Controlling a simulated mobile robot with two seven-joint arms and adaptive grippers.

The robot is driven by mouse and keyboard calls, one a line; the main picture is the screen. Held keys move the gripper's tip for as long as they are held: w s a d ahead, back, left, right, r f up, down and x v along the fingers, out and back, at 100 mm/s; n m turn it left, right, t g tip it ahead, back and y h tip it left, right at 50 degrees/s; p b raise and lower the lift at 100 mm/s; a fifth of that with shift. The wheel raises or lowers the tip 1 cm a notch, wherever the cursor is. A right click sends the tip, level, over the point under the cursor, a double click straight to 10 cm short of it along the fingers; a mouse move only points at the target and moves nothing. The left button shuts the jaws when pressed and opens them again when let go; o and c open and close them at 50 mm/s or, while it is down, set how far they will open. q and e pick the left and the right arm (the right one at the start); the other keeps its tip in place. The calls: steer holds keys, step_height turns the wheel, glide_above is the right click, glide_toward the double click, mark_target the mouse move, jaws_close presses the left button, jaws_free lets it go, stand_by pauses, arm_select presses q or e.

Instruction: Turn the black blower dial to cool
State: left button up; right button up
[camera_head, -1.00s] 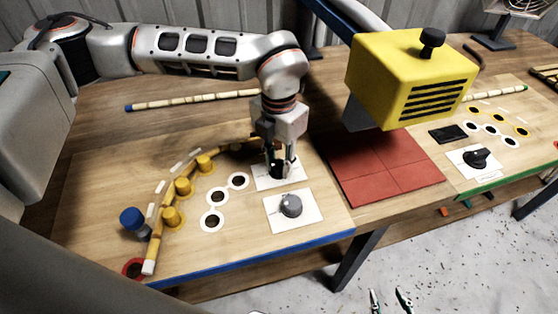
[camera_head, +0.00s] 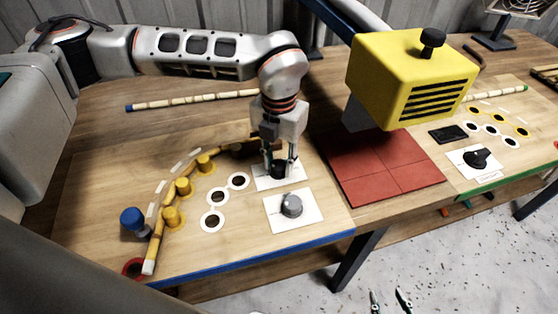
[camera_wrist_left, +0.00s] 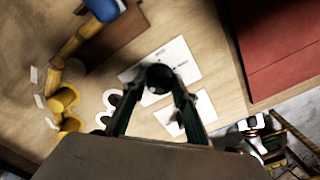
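A black dial (camera_head: 278,171) sits on a white card (camera_head: 262,184) on the left board. My left gripper (camera_head: 279,162) points down over it, one finger on each side. In the left wrist view the dark dial (camera_wrist_left: 159,78) lies between the fingertips. The fingers look close to its sides, but I cannot tell whether they touch. The dial's marks are not readable. The yellow blower (camera_head: 405,85) stands to the right. My right gripper's fingertips (camera_head: 390,298) show at the bottom edge, apart and empty, over the floor.
A grey dial (camera_head: 291,205) on its own card is just in front of the black dial. Yellow pegs (camera_head: 183,187) and a bent rattan pole are to the left. A red mat (camera_head: 385,168) lies below the blower. Another black dial (camera_head: 477,157) is on the right board.

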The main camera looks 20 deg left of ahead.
mark_target(279, 164)
arm_select(q)
steer(key=shift+o, duration=1.3)
step_height(279, 164, up, 12)
